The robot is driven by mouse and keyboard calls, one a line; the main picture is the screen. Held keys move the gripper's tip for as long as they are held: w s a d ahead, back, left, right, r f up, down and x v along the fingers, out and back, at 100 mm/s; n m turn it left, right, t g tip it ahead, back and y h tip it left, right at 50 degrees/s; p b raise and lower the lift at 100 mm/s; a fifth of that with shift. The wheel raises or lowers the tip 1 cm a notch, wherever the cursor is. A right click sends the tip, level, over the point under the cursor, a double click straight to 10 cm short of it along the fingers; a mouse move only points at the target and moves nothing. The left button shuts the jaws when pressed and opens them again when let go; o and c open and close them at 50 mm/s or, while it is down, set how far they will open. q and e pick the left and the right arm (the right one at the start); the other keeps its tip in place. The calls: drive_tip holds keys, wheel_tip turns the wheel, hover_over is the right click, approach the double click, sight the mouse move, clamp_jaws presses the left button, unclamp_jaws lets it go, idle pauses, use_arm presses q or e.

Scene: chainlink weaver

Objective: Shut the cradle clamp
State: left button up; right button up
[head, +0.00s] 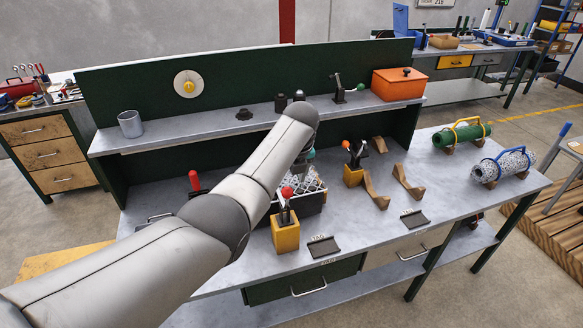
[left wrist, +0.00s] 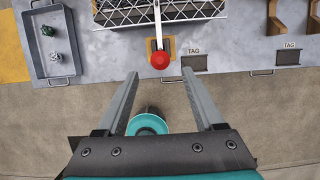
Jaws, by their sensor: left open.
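A clamp with a red knob (head: 287,192) stands on a yellow block (head: 286,236) at the bench front; its lever points up in the head view. In the left wrist view the red knob (left wrist: 160,61) lies between and just beyond my fingertips. A mesh-like piece (left wrist: 185,11) lies in the cradle behind it, partly hidden by my arm in the head view. A second clamp on a yellow block (head: 353,177) stands behind to the right. My left gripper (left wrist: 160,73) is open and empty, apart from the knob; in the head view my arm mostly hides it. My right gripper is not in view.
Tagged dark plates (head: 323,247) lie along the front edge. Wooden cradles (head: 408,182) and green (head: 461,134) and speckled (head: 502,165) rolls are to the right. A grey tray (left wrist: 52,44) with small parts is at left. A shelf (head: 240,120) runs behind.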

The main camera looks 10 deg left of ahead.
use_arm(q)
drive_tip(key=shift+v, duration=2)
drive_tip(key=shift+f, duration=0.1)
drive_tip(key=s+a+f+n+b, duration=0.1)
drive_tip(key=s+f+n+b, duration=0.4)
drive_tip(key=f, duration=1)
drive_tip(key=s+f+n+g+h+b, duration=0.1)
drive_tip(key=s+f+n+b, duration=0.45)
drive_tip(key=f, duration=0.85)
drive_tip(key=s+a+f+n+b, duration=0.1)
drive_tip(key=s+f+n+b, duration=0.1)
drive_tip(key=s+f, duration=0.95)
drive_tip(key=s+a+f+n+b, duration=0.1)
drive_tip(key=s+f+n+b, duration=0.4)
drive_tip(key=s+f, duration=0.9)
drive_tip(key=s+a+f+n+g+h+b, duration=0.1)
drive_tip(key=s+f+n+b, duration=0.5)
drive_tip(key=s+f, duration=0.9)
drive_tip(key=s+a+n, duration=0.1)
drive_tip(key=s+n, duration=0.2)
drive_tip(key=s, duration=0.1)
drive_tip(key=shift+n, duration=0.35)
